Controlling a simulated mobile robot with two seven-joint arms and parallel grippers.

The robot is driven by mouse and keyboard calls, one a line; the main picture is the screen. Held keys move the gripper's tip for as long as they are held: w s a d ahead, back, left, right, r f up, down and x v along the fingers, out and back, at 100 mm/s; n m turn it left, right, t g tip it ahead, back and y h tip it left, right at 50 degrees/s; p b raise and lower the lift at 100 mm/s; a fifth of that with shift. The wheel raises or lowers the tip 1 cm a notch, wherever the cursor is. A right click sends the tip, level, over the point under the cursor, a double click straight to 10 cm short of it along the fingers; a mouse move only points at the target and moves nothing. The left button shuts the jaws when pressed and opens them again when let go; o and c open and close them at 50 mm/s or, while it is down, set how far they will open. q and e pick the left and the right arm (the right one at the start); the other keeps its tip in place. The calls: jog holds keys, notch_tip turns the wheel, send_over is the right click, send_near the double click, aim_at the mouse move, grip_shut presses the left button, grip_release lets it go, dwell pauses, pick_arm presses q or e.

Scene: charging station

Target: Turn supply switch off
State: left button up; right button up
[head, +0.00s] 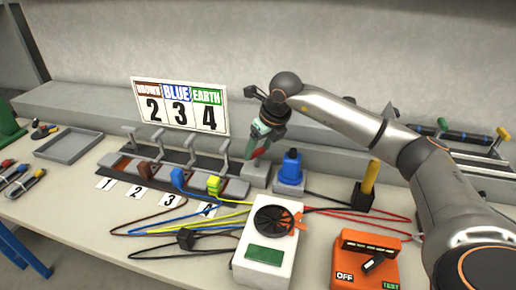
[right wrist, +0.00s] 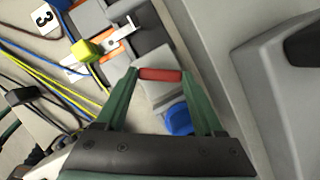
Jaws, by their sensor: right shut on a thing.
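The supply switch appears to be the small grey box (head: 257,176) with a red handle, between the terminal row and the blue plug. My right gripper (head: 256,150) comes down on it from above with its green fingers. In the right wrist view, the red handle (right wrist: 160,74) lies crosswise between the fingertips of my right gripper (right wrist: 162,78), which is shut on it. The grey box (right wrist: 158,95) shows behind the handle. The fingers partly hide the handle in the head view, so its exact tilt is hard to tell. My left gripper is not in view.
The blue plug (head: 291,168) stands close on the right of the switch. A terminal row with a yellow clamp (head: 214,186) is at left, and a number sign (head: 180,106) stands behind. A white meter (head: 266,254), an orange OFF/TEST box (head: 366,262) and loose cables lie in front.

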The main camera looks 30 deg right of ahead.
jog(key=n, duration=0.2)
jog(key=n+y+p, duration=0.1)
jog(key=n, duration=0.1)
jog(key=shift+d+r+g+y, duration=0.1)
jog(key=shift+d+g+y, duration=0.1)
jog(key=shift+g+y, duration=0.1)
jog(key=shift+w+n+y+p, duration=0.1)
jog(key=shift+n+y+p, duration=0.35)
jog(key=shift+n, duration=0.85)
jog(key=shift+d+g, duration=0.1)
jog(key=shift+g, duration=0.2)
jog(key=o, duration=1.4)
jog(key=v, duration=1.2)
jog(key=shift+r, duration=0.25)
jog(key=shift+f, duration=0.1)
